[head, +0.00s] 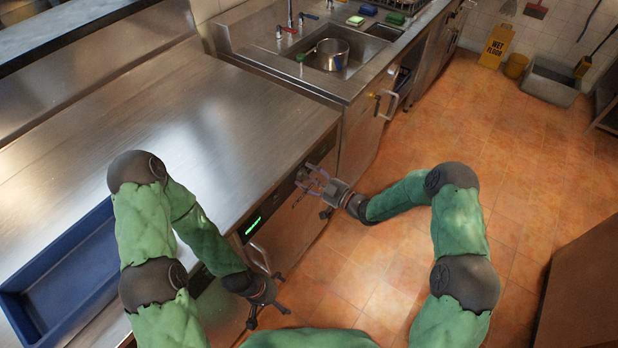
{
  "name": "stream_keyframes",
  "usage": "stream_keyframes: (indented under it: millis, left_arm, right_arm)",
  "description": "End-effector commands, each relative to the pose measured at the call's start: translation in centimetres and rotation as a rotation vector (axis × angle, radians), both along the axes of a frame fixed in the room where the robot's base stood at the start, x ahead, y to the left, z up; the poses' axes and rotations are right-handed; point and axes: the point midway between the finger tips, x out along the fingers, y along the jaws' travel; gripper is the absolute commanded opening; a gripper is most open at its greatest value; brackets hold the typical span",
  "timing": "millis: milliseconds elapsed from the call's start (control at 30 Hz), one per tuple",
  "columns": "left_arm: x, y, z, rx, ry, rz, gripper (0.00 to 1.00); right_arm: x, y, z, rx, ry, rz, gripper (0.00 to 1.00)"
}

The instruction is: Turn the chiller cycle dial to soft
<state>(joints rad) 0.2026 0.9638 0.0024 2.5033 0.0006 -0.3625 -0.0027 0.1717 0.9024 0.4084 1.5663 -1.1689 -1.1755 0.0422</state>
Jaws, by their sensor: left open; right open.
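The chiller (290,222) stands under the steel counter, with a dark control strip along its top edge and a lit green display (253,227) at the strip's near end. My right gripper (308,178) is open at the far end of this strip, its fingers at or around the spot where a dial would sit. The dial itself is too small and covered by the fingers to make out, and I cannot tell whether they touch it. No setting marks are readable. My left gripper (269,314) is open and empty, low in front of the chiller near its handle (259,257).
A blue tray (65,275) lies on the steel counter (200,125) at left. Beyond it is a sink holding a metal pot (332,54). The tiled floor (480,160) at right is open, with a yellow wet-floor sign (496,46) at the back.

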Motion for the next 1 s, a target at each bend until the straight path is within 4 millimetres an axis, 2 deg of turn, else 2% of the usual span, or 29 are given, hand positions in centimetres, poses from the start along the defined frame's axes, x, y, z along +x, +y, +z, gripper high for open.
stream_keyframes:
  millis: [33, 67, 233, 633, 1000]
  left_arm:
    - [0.00, 0.00, 0.01, 0.000, 0.000, 0.000, 1.00]
    - [0.00, 0.00, 0.01, 0.000, 0.000, 0.000, 1.00]
    - [0.00, 0.00, 0.00, 0.000, 0.000, 0.000, 1.00]
    - [0.01, 0.01, -0.11, 0.000, 0.000, 0.000, 1.00]
    - [0.00, 0.00, -0.53, 0.000, 0.000, 0.000, 1.00]
  right_arm:
    - [0.00, -0.01, 0.00, 0.000, 0.000, 0.000, 0.63]
    - [0.00, -0.01, 0.00, 0.000, 0.000, 0.000, 0.57]
    - [-0.01, -0.02, 0.03, 0.001, -0.001, 0.000, 0.09]
    - [0.03, 0.01, 0.18, 0.028, 0.032, 0.002, 0.08]
    - [0.18, -0.04, 0.24, 0.182, 0.241, 0.003, 0.08]
